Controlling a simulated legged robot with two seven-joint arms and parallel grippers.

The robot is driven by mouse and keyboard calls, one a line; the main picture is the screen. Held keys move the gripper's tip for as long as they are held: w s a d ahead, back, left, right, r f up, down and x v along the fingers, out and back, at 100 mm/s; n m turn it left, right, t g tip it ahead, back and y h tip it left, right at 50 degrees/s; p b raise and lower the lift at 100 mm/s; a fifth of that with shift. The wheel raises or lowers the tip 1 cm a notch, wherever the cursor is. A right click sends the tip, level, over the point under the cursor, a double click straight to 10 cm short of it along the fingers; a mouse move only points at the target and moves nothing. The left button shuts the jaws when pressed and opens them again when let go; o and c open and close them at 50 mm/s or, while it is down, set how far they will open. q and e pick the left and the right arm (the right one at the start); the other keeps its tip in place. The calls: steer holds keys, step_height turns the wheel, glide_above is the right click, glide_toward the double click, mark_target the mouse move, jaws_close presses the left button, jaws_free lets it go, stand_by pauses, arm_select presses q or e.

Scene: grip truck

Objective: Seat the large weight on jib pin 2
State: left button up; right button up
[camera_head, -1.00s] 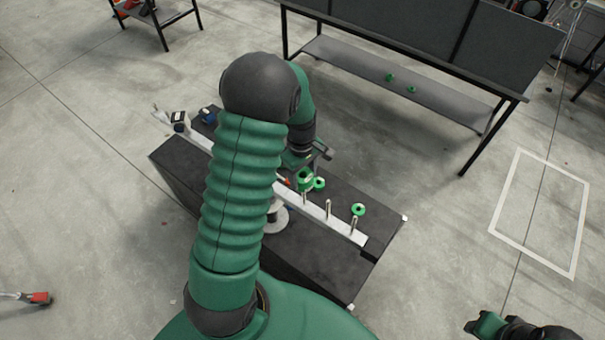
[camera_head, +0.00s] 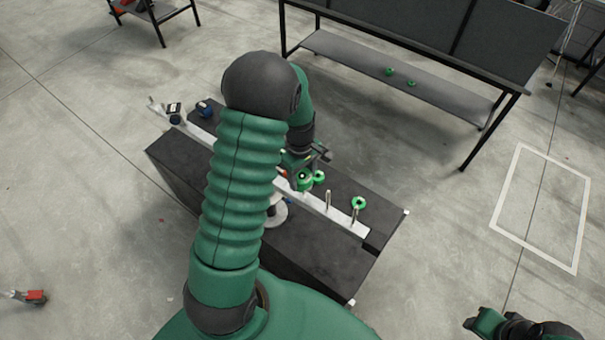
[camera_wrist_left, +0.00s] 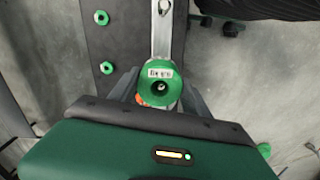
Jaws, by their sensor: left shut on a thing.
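My left gripper (camera_head: 305,174) is shut on the large green weight (camera_head: 304,185), over the pale jib bar (camera_head: 342,226). In the left wrist view, the weight (camera_wrist_left: 152,74) sits between the fingers with a small light spot in its central hole. I cannot tell whether a pin is inside it. Two upright metal pins show to its right: a nearer one (camera_head: 327,200) and one toward the bar's end (camera_head: 354,216). The bar beneath the weight is hidden. My right gripper (camera_head: 484,324) is at the lower right, its jaws unclear.
Smaller green weights lie on the dark block, one beside the gripper (camera_head: 319,177) and one near the right end (camera_head: 358,203). A blue item (camera_head: 205,109) stands at the bar's far left. A pale disc (camera_head: 275,214) lies by my arm. A dark bench (camera_head: 400,85) stands behind.

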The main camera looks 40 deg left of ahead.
mark_target(303, 190)
arm_select(q)
steer(key=shift+w+d+f+b, duration=0.1)
steer(key=shift+f+b, duration=0.95)
steer(key=shift+f, duration=0.6)
steer(key=shift+d+f+b, duration=0.1)
steer(key=shift+f+b, duration=0.95)
steer(key=shift+f, duration=0.75)
steer(key=shift+f, duration=0.15)
steer(key=o, duration=1.1)
steer(key=shift+c, duration=0.2)
steer(key=r+b, duration=0.1)
steer(key=r, duration=0.4)
steer(key=r+b, duration=0.1)
steer(key=r, duration=0.5)
steer(key=r+b, duration=0.1)
steer(key=r, duration=0.4)
steer(key=shift+a+r, duration=0.35)
steer(key=shift+r, duration=0.05)
